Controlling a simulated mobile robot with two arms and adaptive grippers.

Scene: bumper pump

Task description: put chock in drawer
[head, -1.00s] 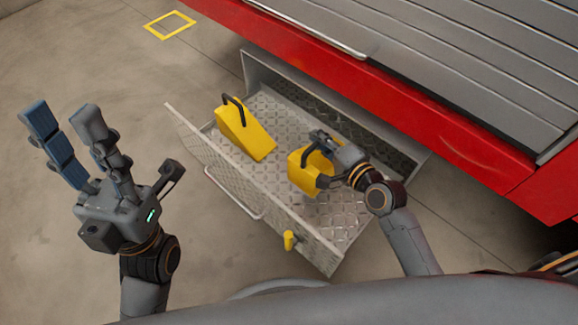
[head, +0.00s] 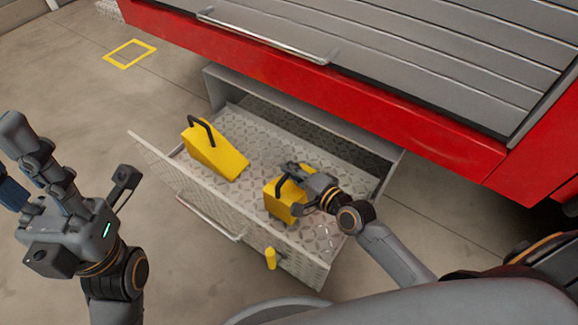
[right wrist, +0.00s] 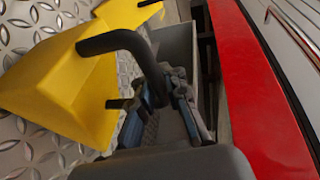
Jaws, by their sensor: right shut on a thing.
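My right gripper (head: 300,180) is shut on the black handle of a yellow chock (head: 280,203). This chock is over the right part of the open drawer's (head: 240,110) patterned metal floor; whether it touches the floor I cannot tell. In the right wrist view the chock (right wrist: 60,90) hangs beside my right gripper (right wrist: 165,110), its handle running down to the fingers. A second yellow chock (head: 215,152) with a black handle lies in the left part of the drawer. My left gripper (head: 60,175) is open and empty, left of the drawer, partly cut off by the picture edge.
A red and grey vehicle side (head: 330,90) with a metal bar (head: 265,40) stands behind and above the drawer. The drawer front has a metal handle (head: 210,218) and a yellow knob (head: 270,258). Bare concrete floor lies to the left, with a yellow square marking (head: 130,53).

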